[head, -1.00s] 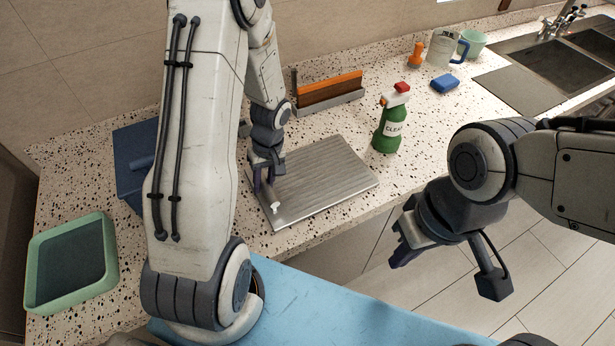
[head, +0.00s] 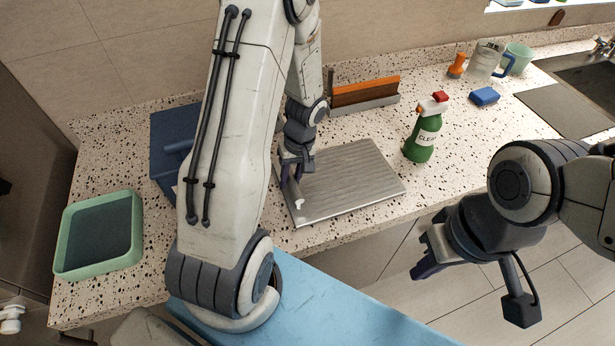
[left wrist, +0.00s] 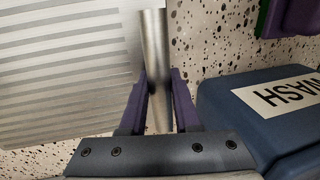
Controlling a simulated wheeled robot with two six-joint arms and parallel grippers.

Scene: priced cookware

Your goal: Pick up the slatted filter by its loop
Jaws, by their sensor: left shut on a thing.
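The slatted filter (head: 350,178), a flat grey metal panel with ridges, lies on the speckled counter in the head view. Its slats (left wrist: 60,70) fill the left of the left wrist view. My left gripper (head: 292,180) is at its left edge, with purple fingers pointing down. In the left wrist view the fingers (left wrist: 159,100) are shut on a smooth metal bar (left wrist: 153,45) beside the panel, which looks like the loop. A small pale end (head: 299,204) shows just below the fingers in the head view. My right gripper (head: 428,258) hangs beyond the counter's front edge, away from the filter; its jaw gap is unclear.
A blue box (head: 172,130), labelled WASH in the left wrist view (left wrist: 260,100), stands close left of my left gripper. A green spray bottle (head: 422,140) stands right of the filter. A rack with an orange-brown board (head: 365,92) is behind. A green tray (head: 138,235) sits front left.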

